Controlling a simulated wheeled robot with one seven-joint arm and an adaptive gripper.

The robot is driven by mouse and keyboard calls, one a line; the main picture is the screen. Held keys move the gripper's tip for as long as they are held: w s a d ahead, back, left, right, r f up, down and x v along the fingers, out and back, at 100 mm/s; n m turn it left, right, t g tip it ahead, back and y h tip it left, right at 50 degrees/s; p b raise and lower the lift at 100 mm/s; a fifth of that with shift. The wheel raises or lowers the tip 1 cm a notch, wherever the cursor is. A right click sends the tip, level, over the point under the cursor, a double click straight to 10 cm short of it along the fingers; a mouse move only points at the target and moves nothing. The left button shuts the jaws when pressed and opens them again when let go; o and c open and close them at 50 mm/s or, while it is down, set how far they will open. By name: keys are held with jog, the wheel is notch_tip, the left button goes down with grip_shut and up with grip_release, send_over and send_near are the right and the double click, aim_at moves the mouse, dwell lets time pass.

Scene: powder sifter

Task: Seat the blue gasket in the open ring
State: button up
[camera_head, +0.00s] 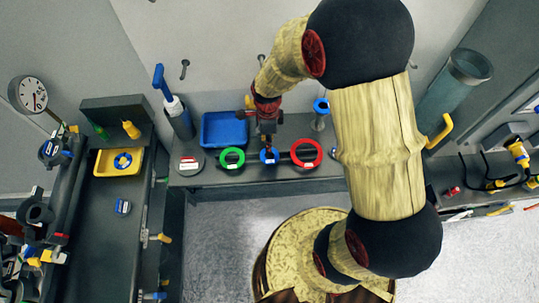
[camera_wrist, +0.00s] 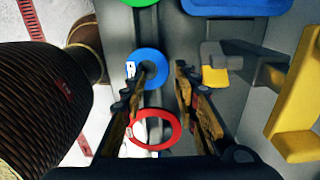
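The blue gasket (camera_head: 262,158) is a small ring on the middle bench, between a green ring (camera_head: 231,158) and a red ring (camera_head: 306,152). In the wrist view the blue gasket (camera_wrist: 139,56) lies just beyond the fingertips, with a grey bar or post seen across its opening. My gripper (camera_head: 268,140) points down over it, and in the wrist view my gripper (camera_wrist: 157,80) is open with nothing between the fingers. I cannot tell whether a fingertip touches the gasket. A dark open ring-shaped part (camera_head: 36,211) is at the far left; I cannot confirm it is the open ring.
A blue tray (camera_head: 224,128) sits behind the green ring. A stand with a blue top (camera_head: 321,105) is behind the red ring. A yellow tray (camera_head: 104,161) holds a blue-and-white round item on the left bench. A large grey cylinder (camera_head: 453,85) stands at the right.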

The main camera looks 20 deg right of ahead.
aim_at(264, 160)
jog(key=shift+s+d+f, duration=0.15)
jog(key=shift+f, duration=1.9)
jog(key=shift+f+b, duration=0.3)
jog(key=shift+b, duration=0.05)
jog(key=shift+c, duration=0.3)
grip_shut()
